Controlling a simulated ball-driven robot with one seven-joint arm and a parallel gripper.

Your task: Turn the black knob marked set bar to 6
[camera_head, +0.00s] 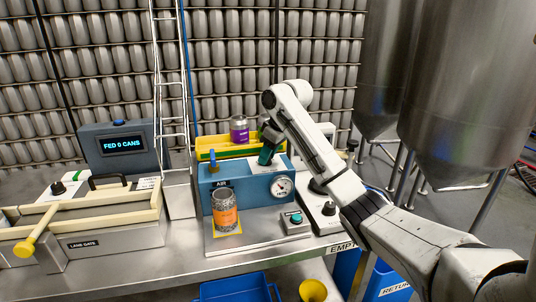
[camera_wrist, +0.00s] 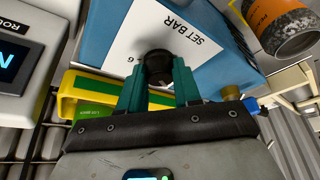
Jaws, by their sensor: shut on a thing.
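The black knob (camera_wrist: 158,67) sits on a white plate (camera_wrist: 180,40) marked SET BAR on top of the blue machine box (camera_head: 236,186). My gripper (camera_head: 266,156) points down onto the top of this box, its teal fingers on either side of the knob in the wrist view. The fingers are shut on the knob. A small mark that looks like a 6 shows on the plate beside the knob. In the head view my gripper and arm hide the knob. A round gauge (camera_head: 282,187) is on the box's front.
A can with an orange label (camera_head: 225,217) stands in front of the box. A yellow tray (camera_head: 221,145) with a purple can (camera_head: 239,130) is behind it. A small teal-button box (camera_head: 295,221) is at the front right. A FED 0 CANS display (camera_head: 124,146) stands left.

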